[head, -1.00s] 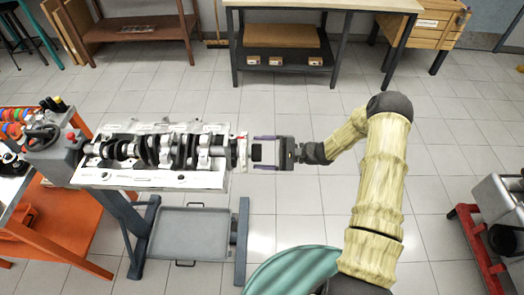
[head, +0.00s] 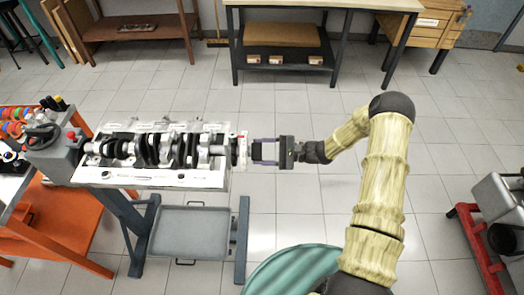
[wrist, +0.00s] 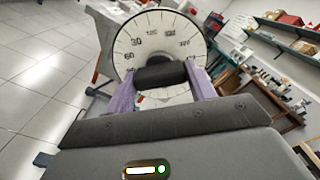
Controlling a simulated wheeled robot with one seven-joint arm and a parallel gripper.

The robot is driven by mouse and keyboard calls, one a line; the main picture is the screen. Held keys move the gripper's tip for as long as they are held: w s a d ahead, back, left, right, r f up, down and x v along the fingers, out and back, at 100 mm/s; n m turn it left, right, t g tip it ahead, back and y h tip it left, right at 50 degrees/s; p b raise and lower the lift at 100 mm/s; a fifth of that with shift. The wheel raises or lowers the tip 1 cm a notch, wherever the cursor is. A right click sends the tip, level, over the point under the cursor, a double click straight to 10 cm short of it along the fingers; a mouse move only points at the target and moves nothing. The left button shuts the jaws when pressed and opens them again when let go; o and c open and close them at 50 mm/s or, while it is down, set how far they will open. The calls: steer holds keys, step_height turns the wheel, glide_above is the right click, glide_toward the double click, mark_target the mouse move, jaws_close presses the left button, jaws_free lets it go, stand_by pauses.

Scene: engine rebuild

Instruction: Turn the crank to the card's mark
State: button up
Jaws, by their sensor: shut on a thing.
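The crankshaft (head: 160,150) lies along the white engine block (head: 150,179) on a stand in the head view. The degree dial (head: 241,151) sits edge-on at its right end. In the wrist view the white dial (wrist: 140,40) faces me, with printed numbers such as 30 and 60. My gripper (head: 264,151) is level with the shaft, right of the dial. Its purple fingers (wrist: 160,88) are shut on a black bar (wrist: 160,75) in front of the dial, which hides the dial's lower middle. I cannot make out the card or its mark.
A grey tray (head: 190,232) is on the stand below the block. An orange cart (head: 50,225) with tools stands at left. A workbench (head: 320,5) is at the back, a red-framed stand (head: 478,240) at right. The floor between is clear.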

steer(key=shift+m+p, duration=0.8)
steer(key=shift+m, duration=3.7)
steer(key=o, duration=1)
steer(key=shift+d, duration=0.1)
steer(key=d+b, duration=0.1)
steer(key=d, duration=0.4)
steer(key=d+b, duration=0.1)
steer(key=d, duration=0.5)
steer(key=d+b, duration=0.1)
steer(key=d, duration=0.5)
steer(key=shift+s+d, duration=0.15)
steer(key=shift+s, duration=0.15)
